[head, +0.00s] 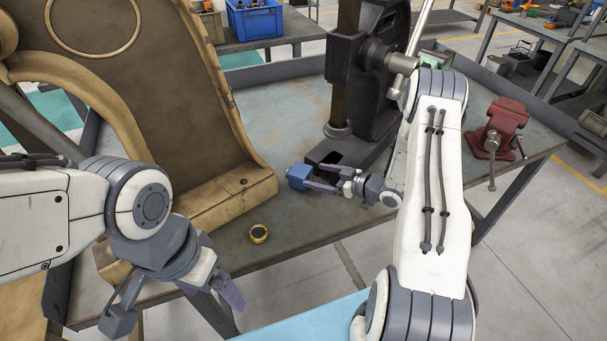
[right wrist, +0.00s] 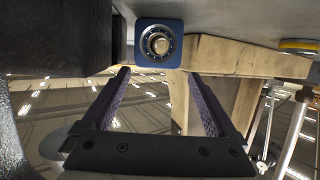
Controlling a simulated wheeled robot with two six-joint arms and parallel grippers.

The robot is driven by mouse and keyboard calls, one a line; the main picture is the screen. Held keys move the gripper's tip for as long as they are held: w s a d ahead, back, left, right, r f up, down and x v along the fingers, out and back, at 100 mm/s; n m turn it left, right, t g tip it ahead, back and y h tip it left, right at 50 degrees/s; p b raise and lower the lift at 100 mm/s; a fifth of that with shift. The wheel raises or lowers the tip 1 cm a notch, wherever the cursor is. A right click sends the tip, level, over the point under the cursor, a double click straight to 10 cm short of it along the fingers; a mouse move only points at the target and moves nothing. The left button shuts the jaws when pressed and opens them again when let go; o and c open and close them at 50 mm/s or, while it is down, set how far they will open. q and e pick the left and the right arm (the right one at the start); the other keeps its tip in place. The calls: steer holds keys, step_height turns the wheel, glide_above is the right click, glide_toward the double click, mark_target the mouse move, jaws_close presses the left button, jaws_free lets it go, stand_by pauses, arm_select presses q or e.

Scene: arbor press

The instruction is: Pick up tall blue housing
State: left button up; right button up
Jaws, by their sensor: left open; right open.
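The blue housing (head: 298,176) is a small block on the bench, left of the press base. In the right wrist view the housing (right wrist: 160,25) shows a round bore with a metal centre. My right gripper (head: 318,178) is open, its fingers pointing at the housing. In the right wrist view the right gripper's fingertips (right wrist: 158,74) are spread wider than the housing and appear just short of it. Whether they touch it is unclear. My left gripper (head: 176,308) is open and empty at the front left, near the bench edge.
The black arbor press (head: 383,105) stands behind the right gripper. A yellow ring (head: 258,234) lies near the bench's front edge. A large tan-edged panel (head: 150,90) fills the left. A red vise (head: 497,128) is at the right. Bench (head: 285,110) behind the housing is clear.

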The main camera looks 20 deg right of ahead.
mark_target(304, 171)
steer(key=x, duration=0.1)
steer(key=p+x, duration=0.1)
steer(key=x, duration=0.1)
steer(key=p+x, duration=0.1)
steer(key=shift+w+a+r, duration=0.15)
steer(key=shift+w+r, duration=0.05)
steer(key=shift+r, duration=0.15)
steer(key=shift+w+a+f+p, duration=0.25)
steer(key=shift+w+f+p, duration=0.1)
steer(key=shift+w, duration=0.15)
steer(key=shift+r, duration=0.1)
jaws_close()
steer(key=shift+r, duration=0.2)
